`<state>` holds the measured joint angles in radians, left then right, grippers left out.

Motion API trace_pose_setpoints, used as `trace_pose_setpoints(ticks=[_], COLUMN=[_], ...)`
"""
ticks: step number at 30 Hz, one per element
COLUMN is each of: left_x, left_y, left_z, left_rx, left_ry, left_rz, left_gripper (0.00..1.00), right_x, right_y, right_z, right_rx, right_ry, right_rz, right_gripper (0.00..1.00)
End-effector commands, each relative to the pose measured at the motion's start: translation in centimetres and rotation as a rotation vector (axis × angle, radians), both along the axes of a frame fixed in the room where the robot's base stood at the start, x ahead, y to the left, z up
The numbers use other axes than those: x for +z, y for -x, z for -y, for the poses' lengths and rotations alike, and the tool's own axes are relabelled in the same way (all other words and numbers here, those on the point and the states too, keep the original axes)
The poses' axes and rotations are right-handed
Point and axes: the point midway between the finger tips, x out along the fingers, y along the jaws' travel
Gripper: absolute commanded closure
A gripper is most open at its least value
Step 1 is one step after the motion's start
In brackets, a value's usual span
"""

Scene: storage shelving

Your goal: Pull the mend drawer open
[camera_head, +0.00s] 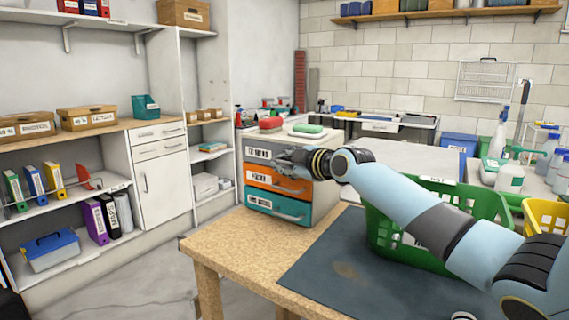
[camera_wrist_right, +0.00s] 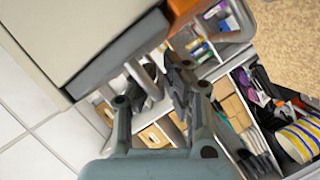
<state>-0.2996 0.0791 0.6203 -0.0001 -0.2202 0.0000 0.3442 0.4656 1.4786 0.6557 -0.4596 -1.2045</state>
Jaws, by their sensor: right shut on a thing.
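A small drawer unit stands at the back of the wooden table, with grey, orange and teal fronts. The mend drawer (camera_head: 258,153) is the grey top one, with a white label that seems to read "TO MEND". Its grey front (camera_wrist_right: 115,58) and pale handle (camera_wrist_right: 138,80) also show in the right wrist view. My right gripper (camera_head: 287,160) is at this front, its fingers (camera_wrist_right: 150,86) shut on the handle. The gripper hides much of the handle in the head view. The drawer looks flush or nearly flush with the unit. My left gripper is out of view.
The orange drawer (camera_head: 276,184) and teal drawer (camera_head: 277,206) lie below, each with a protruding handle. A green basket (camera_head: 385,232) stands on the dark mat (camera_head: 325,262) to the right, under my right arm. The table's left front (camera_head: 225,246) is clear.

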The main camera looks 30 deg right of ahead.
Motion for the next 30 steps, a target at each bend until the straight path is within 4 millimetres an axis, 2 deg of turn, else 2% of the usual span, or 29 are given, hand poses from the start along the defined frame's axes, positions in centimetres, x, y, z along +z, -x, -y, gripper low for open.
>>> trace_pose_setpoints(ticks=[2, 5, 9, 15, 19, 28, 29, 30], left_x=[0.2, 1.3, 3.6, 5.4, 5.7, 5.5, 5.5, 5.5], left_y=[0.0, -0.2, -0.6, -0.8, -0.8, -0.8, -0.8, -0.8], left_z=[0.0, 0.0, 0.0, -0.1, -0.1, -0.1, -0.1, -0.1], left_rx=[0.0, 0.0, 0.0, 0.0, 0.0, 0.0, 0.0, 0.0], left_ry=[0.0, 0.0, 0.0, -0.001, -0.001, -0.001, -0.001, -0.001], left_rz=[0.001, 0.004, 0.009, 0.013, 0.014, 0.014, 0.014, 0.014], left_gripper=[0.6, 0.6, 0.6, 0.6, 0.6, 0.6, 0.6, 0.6], right_x=[0.0, 0.2, 0.4, 0.2, 0.0, -0.2, -0.2, -0.2], right_y=[0.1, 0.6, 2.1, 3.7, 4.2, 4.2, 4.2, 4.2], right_z=[-0.2, -1.6, -5.0, -9.0, -9.9, -10.0, -10.0, -10.0], right_rx=[0.001, 0.003, 0.003, 0.002, 0.0, -0.001, 0.0, -0.001], right_ry=[-0.001, -0.004, -0.006, -0.004, -0.003, 0.0, 0.0, 0.0], right_rz=[-0.002, -0.004, -0.006, -0.003, -0.003, -0.003, -0.004, -0.003], right_gripper=[1.0, 1.0, 1.0, 1.0, 1.0, 1.0, 0.87, 0.82])
